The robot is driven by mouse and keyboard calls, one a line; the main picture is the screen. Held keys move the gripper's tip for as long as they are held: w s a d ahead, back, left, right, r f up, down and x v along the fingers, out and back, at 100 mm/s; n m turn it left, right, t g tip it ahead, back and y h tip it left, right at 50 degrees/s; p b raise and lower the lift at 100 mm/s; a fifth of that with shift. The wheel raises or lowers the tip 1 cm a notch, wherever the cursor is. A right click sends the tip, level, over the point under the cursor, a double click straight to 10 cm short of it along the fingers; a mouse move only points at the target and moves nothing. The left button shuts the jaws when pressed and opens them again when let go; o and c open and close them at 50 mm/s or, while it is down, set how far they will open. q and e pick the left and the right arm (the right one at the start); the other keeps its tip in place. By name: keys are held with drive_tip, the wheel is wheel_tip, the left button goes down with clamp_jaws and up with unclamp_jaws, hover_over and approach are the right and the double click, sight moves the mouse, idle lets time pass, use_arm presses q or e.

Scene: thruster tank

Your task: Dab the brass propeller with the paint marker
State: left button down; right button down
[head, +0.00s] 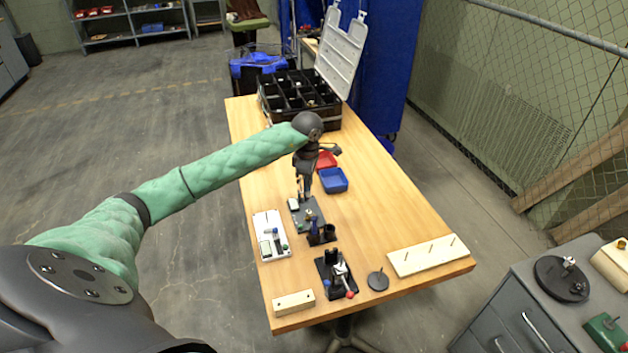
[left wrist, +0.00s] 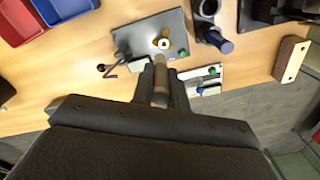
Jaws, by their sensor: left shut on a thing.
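The brass propeller (left wrist: 163,43) sits on a grey plate (left wrist: 142,33) in the left wrist view; it shows small in the head view (head: 308,214). My left gripper (left wrist: 160,98) is shut on a brownish-grey cylinder, apparently the paint marker (left wrist: 160,88). In the left wrist view the marker's far end lies close to the propeller; I cannot tell whether they touch. In the head view my left gripper (head: 304,196) points down over the far end of the grey plate. My right gripper is not in view.
Near the plate are a white board (head: 266,244), a black holder (head: 321,234), a black clamp fixture (head: 335,275) and a wooden block (head: 293,303). Blue (head: 333,180) and red (head: 327,160) bins and an open organizer case (head: 300,96) stand beyond.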

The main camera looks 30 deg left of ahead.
sight(308, 196)
use_arm(q)
drive_tip(key=shift+a+f, duration=0.1)
drive_tip(key=shift+f, duration=1.8)
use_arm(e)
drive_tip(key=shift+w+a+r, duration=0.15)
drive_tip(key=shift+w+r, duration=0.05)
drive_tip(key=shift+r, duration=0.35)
use_arm(q)
drive_tip(key=shift+f+b, duration=0.25)
drive_tip(key=shift+b, duration=0.9)
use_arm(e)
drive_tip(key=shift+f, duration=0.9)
use_arm(q)
drive_tip(key=shift+f+b, duration=0.3)
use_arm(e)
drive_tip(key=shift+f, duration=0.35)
use_arm(q)
drive_tip(key=shift+s+f+b, duration=0.1)
drive_tip(key=shift+f+b, duration=0.05)
drive_tip(key=shift+b, duration=0.3)
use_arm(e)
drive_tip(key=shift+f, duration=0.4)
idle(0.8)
use_arm(q)
drive_tip(key=shift+r, duration=0.8)
drive_tip(key=shift+r+p, duration=0.6)
drive_tip(key=shift+r, duration=1.2)
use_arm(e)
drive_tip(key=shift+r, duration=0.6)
